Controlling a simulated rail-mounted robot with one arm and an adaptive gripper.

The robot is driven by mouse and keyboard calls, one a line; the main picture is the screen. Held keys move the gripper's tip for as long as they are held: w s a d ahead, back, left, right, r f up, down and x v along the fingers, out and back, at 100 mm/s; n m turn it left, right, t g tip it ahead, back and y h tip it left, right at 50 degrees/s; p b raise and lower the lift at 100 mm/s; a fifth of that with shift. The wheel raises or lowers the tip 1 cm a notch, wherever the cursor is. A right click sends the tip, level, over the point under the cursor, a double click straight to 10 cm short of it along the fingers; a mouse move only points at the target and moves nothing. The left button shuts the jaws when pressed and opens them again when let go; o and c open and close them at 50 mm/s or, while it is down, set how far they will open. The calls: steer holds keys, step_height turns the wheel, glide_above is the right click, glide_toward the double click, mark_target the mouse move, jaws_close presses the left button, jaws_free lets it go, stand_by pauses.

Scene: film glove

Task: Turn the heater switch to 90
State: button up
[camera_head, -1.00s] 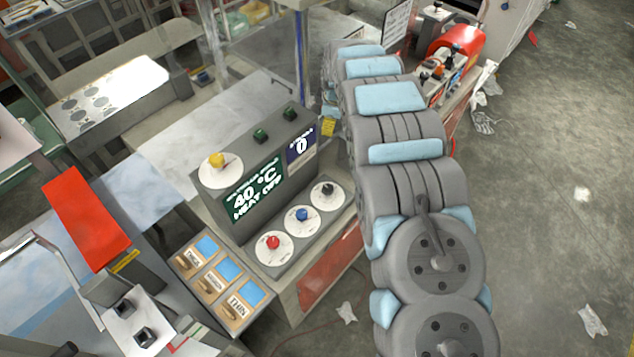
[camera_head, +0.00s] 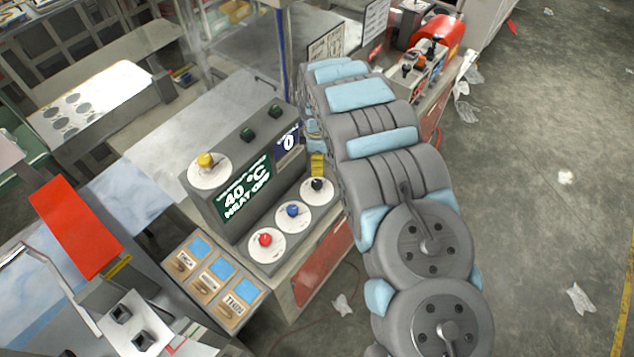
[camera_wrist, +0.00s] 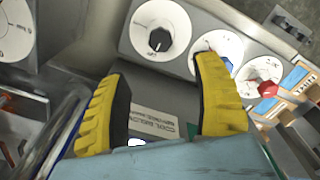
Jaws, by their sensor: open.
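The control box has a green display (camera_head: 243,187) reading 40 °C and HEAT OFF. Its lower ledge carries white dials with a red knob (camera_head: 265,239), a blue knob (camera_head: 292,210) and a black knob (camera_head: 317,184). A yellow knob (camera_head: 205,160) sits on top. I cannot tell which is the heater switch. My gripper (camera_wrist: 163,75) is open and empty, its yellow fingers pointing at the ledge. The black knob (camera_wrist: 158,40) lies just beyond and between the fingertips. The right finger partly covers the blue dial (camera_wrist: 226,65). In the head view, only one yellow finger (camera_head: 318,165) shows beside the black dial.
Labelled wooden sample blocks (camera_head: 212,278) with blue patches lie left of the ledge. A red plate (camera_head: 75,230) stands further left. Two green buttons (camera_head: 261,124) are on the box top. A red machine (camera_head: 437,30) stands behind my arm.

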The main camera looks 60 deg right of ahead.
mark_target(317, 182)
steer(key=shift+f, duration=5.75)
jaws_close()
